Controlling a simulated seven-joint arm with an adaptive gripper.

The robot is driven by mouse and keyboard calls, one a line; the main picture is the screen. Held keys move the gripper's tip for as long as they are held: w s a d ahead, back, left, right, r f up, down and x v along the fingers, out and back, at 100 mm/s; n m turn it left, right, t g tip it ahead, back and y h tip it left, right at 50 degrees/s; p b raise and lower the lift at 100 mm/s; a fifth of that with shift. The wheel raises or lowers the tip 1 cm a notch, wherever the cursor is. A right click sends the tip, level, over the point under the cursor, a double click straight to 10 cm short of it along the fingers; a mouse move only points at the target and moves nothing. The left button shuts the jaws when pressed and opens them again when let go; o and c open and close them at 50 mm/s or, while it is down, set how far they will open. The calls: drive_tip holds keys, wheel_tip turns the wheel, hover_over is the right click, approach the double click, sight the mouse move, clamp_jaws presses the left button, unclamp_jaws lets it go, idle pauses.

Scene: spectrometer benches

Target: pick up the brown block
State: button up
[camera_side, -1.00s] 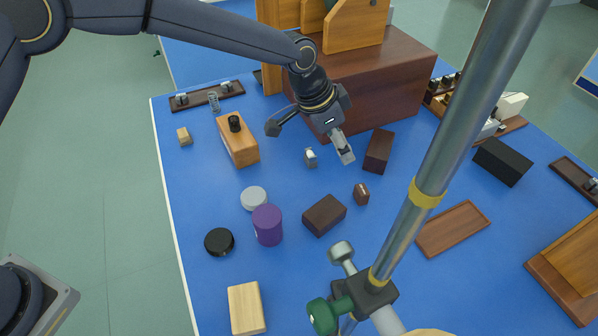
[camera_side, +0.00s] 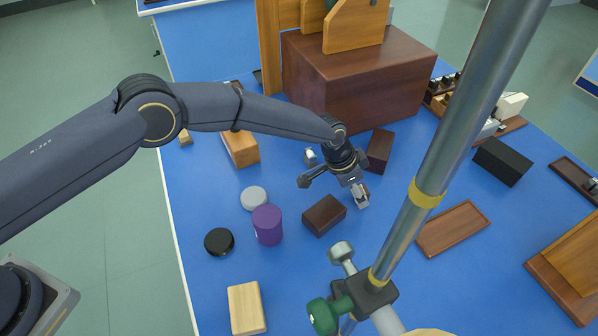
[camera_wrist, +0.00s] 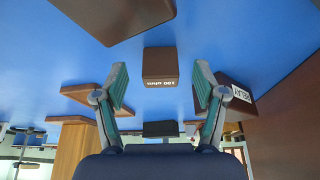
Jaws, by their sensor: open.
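Several brown blocks are in view. A small brown block with white lettering sits in the wrist view (camera_wrist: 160,66), centred ahead of and between my fingertips, apart from both. In the side view it is mostly hidden behind a finger. My gripper (camera_side: 333,191) is open and empty, low over the table; it also shows in the wrist view (camera_wrist: 160,88). A larger dark brown block (camera_side: 325,215) lies to its front left, and shows at the top of the wrist view (camera_wrist: 120,14). Another brown block (camera_side: 380,148), labelled RELAY in the wrist view (camera_wrist: 236,98), lies behind right.
A purple cylinder (camera_side: 267,225), a grey disc (camera_side: 253,198) and a black disc (camera_side: 219,241) stand left. A big brown box (camera_side: 360,85) stands behind. A metal pole (camera_side: 450,150) crosses the right foreground. A brown tray (camera_side: 453,229) and black box (camera_side: 502,161) lie right.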

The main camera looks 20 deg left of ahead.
drive_tip(key=shift+x, duration=1.05)
drive_tip(key=c, duration=1.2)
